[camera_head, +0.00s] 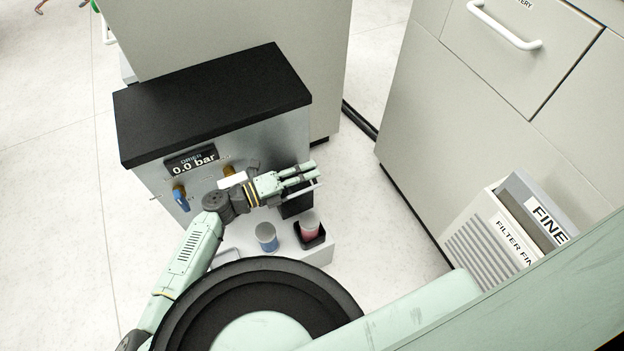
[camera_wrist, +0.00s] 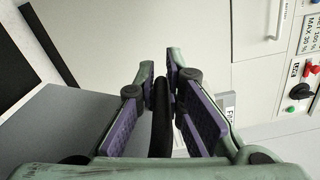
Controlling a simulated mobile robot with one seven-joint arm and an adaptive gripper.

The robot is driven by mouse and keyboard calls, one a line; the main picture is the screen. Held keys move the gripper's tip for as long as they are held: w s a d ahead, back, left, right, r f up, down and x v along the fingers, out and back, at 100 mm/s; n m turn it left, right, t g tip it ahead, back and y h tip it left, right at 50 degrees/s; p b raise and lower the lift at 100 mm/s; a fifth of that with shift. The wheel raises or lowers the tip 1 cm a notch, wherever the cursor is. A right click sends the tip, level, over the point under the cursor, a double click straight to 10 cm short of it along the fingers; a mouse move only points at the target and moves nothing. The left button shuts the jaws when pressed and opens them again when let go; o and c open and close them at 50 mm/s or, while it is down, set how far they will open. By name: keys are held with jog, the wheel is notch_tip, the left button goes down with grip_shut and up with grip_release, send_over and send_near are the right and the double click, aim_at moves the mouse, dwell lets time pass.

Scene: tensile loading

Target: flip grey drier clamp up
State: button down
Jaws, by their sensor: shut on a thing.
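The drier (camera_head: 215,105) is a box with a black top and a display reading 0.0 bar. My gripper (camera_head: 308,173) lies at the drier's front right corner, fingers pointing right. In the wrist view my gripper (camera_wrist: 160,78) has its purple-padded fingers closed on a narrow dark bar (camera_wrist: 162,118), which looks like the grey drier clamp's handle. The clamp's body and hinge are mostly hidden by my gripper and wrist in the head view, so I cannot tell its exact tilt.
A blue-handled valve (camera_head: 181,197) is on the drier front. Below, a white ledge (camera_head: 318,254) carries a blue cup (camera_head: 266,236) and a reddish cup (camera_head: 309,226) in a black holder. A filter bin (camera_head: 490,245) stands right, before grey cabinets (camera_head: 480,110). Floor between is clear.

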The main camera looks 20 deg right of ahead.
jog(key=shift+w+r+n, duration=0.15)
jog(key=shift+w+n, duration=0.1)
jog(key=shift+w, duration=0.45)
jog(key=shift+w+r+n, duration=0.1)
jog(key=shift+w+n, duration=0.15)
jog(key=shift+w, duration=0.4)
jog(key=c, duration=1.7)
grip_release()
jog(key=shift+f, duration=0.1)
jog(key=shift+b, duration=0.3)
jog(key=shift+a, duration=0.1)
jog(key=a, duration=1.2)
jog(key=shift+s, duration=0.25)
